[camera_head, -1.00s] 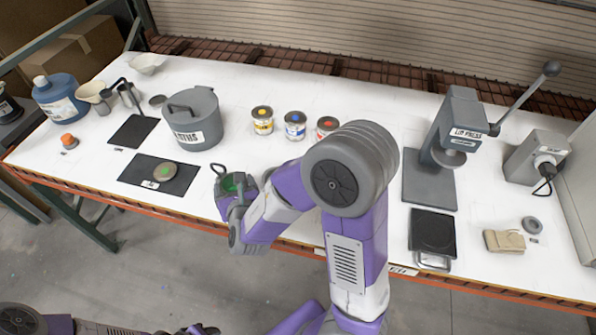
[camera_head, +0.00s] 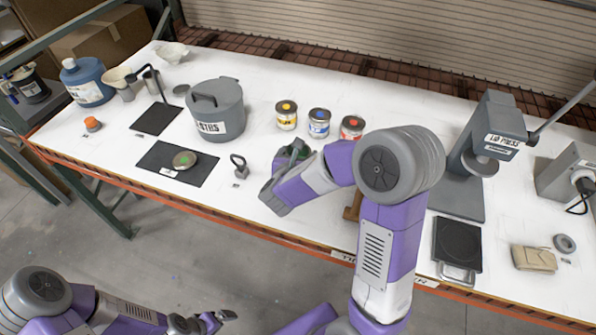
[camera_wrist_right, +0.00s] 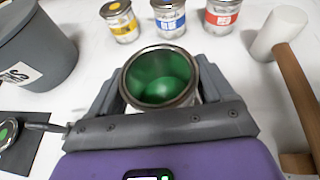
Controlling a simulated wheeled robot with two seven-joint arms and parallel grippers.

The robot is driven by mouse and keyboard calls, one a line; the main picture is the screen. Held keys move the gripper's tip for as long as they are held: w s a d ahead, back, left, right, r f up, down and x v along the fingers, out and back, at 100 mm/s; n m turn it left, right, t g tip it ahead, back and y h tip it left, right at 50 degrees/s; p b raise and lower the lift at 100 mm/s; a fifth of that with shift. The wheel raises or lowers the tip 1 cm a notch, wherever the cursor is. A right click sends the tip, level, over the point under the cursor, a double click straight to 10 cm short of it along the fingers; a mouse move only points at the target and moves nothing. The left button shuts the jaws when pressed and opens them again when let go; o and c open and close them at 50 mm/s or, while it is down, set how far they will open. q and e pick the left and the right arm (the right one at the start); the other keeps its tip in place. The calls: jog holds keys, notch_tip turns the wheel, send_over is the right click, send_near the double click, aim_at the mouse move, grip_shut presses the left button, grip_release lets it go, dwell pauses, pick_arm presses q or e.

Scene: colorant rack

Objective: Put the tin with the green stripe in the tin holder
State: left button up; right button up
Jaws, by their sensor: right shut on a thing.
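My right gripper (camera_head: 288,158) is shut on an open metal tin with green inside (camera_wrist_right: 160,76); its fingers clasp the tin's two sides in the right wrist view (camera_wrist_right: 161,98). The tin appears upright, and its stripe is not visible. In the head view only a dark green bit of it shows, behind the gripper. It is in front of the row of striped tins. The tin holder cannot be made out; part of a front-edge label shows beside my right arm, which covers the table behind it. My left gripper (camera_head: 208,322) is low at the bottom, off the table, its jaw state unclear.
Yellow (camera_head: 286,114), blue (camera_head: 319,122) and red (camera_head: 352,127) tins stand behind the held tin. A grey pot (camera_head: 214,112) and green-dotted lid (camera_head: 185,160) are left. A mallet (camera_wrist_right: 285,35) lies right, then a press (camera_head: 480,150) and black scale (camera_head: 457,245).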

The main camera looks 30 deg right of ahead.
jog(key=shift+f+b, duration=0.5)
jog(key=shift+f, duration=2.05)
jog(key=shift+f, duration=0.1)
jog(key=o, duration=1.1)
